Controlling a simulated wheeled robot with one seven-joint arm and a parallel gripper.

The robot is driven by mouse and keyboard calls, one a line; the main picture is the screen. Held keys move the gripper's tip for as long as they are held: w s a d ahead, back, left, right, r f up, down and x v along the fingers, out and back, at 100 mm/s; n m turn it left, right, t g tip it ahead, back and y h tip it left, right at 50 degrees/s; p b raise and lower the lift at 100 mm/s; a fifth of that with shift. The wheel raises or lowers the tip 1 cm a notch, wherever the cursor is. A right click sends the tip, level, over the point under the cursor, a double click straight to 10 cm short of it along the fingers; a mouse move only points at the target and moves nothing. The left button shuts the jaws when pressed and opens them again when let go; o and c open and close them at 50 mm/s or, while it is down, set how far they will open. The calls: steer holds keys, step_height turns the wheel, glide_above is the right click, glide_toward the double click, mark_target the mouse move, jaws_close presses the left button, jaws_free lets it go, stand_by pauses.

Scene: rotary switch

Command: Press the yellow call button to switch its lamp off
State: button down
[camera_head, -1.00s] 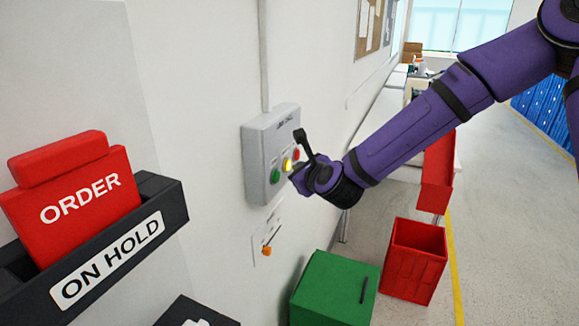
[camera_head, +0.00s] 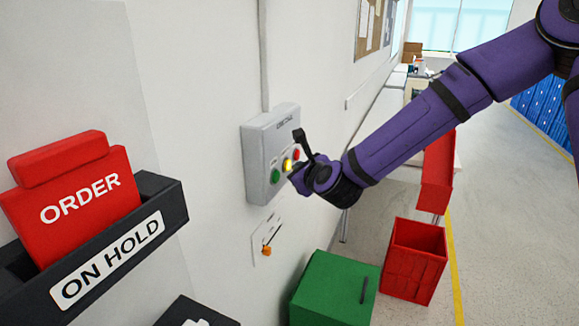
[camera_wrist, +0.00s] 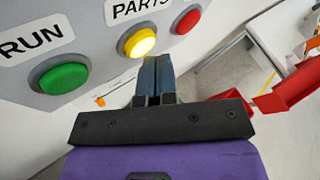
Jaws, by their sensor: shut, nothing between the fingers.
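The yellow button (camera_head: 288,165) is on a grey wall box, between a green and a red button. It also shows in the wrist view (camera_wrist: 138,42), glowing bright, under a label that reads "PARTS" in part. My gripper (camera_wrist: 154,62) is shut and empty, its fingertips pointing at the box just below the yellow button in the wrist view. I cannot tell whether the tips touch the button. In the head view, my gripper (camera_head: 294,173) is right in front of the box.
The green button (camera_wrist: 64,77) and red button (camera_wrist: 188,20) flank the yellow one closely. A small orange-tipped switch (camera_head: 266,250) is on the wall below the box. A green bin (camera_head: 334,290) and a red bin (camera_head: 414,262) stand below. A black holder (camera_head: 165,205) projects at left.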

steer(key=shift+w+a, duration=0.1)
steer(key=shift+a, duration=0.25)
steer(key=shift+d, duration=0.4)
steer(key=shift+s+d, duration=0.15)
steer(key=shift+s, duration=0.05)
steer(key=d, duration=0.1)
steer(key=s+d, duration=0.1)
steer(key=d, duration=0.1)
steer(key=s+d, duration=0.1)
steer(key=d, duration=0.1)
steer(key=shift+d, duration=0.2)
stand_by(0.4)
